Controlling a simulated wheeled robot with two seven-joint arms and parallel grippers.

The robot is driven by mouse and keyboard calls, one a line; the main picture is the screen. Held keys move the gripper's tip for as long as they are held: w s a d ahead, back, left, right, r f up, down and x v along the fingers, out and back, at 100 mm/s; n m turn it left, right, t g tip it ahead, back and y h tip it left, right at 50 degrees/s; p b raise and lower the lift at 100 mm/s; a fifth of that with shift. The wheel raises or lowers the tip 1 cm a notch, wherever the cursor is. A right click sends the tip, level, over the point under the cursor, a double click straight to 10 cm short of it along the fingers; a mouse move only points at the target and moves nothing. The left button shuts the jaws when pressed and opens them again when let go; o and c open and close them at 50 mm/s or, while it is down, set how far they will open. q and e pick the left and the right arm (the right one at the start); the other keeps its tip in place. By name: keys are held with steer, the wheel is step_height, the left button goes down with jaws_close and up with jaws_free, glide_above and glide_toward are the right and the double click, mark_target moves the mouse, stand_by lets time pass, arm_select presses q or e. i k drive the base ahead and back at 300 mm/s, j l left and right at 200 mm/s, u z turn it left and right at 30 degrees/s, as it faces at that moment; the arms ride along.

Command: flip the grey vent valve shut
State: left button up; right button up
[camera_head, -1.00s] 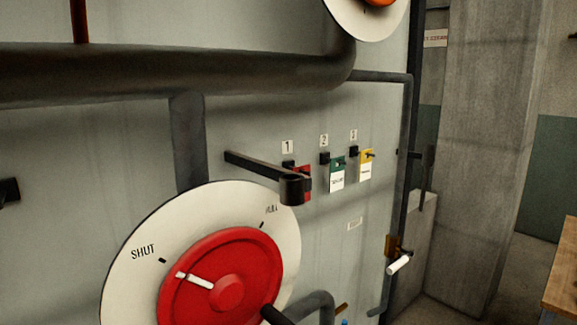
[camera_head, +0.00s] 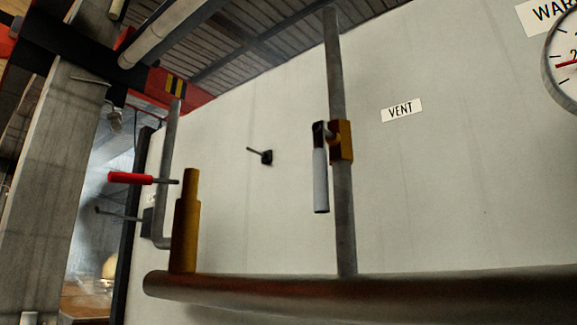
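The grey vent valve has a brass-coloured body (camera_head: 342,141) on a vertical grey pipe (camera_head: 345,222). Its grey lever handle (camera_head: 320,181) hangs straight down, alongside the pipe and a little to its left. A white label reading VENT (camera_head: 402,110) is on the wall to the right of the valve. Neither of my grippers shows in the head view.
A thick dark horizontal pipe (camera_head: 330,299) runs along the bottom. To the left are a brass fitting (camera_head: 186,225) and a red-handled lever (camera_head: 131,178). A small black wall knob (camera_head: 266,157) and a gauge (camera_head: 566,60) also show.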

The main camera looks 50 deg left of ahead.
mark_target(320, 186)
steer(key=u, duration=1.5)
